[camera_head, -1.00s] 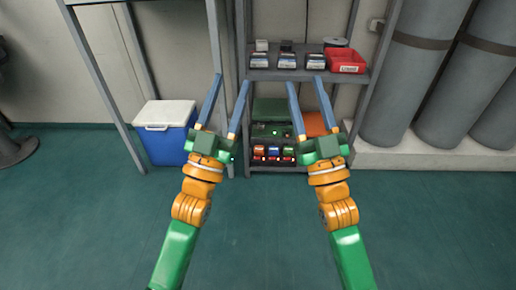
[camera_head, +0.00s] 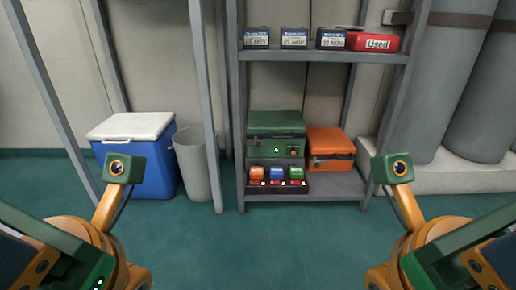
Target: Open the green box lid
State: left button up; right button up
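The green box (camera_head: 262,146) stands on the lower shelf of the rack in the head view. Its lid (camera_head: 275,120) looks shut. A small green light and an orange button or latch show on its front. Parts of my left wrist are at the lower left and parts of my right wrist at the lower right, both well in front of the rack and apart from the box. The fingers of both grippers do not show clearly, so their opening is hidden.
An orange box (camera_head: 330,146) stands right of the green box. A dark tray (camera_head: 250,188) with coloured items sits in front. Several dark boxes and a red bin (camera_head: 360,41) are on the upper shelf. A blue cooler (camera_head: 150,172) and a grey bin (camera_head: 198,165) stand left. Grey cylinders are right.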

aim_at(275, 124)
jog(key=i+l, duration=0.25)
jog(key=l, duration=0.2)
jog(key=i+l, duration=0.55)
jog(key=l, duration=0.3)
jog(key=u, duration=0.05)
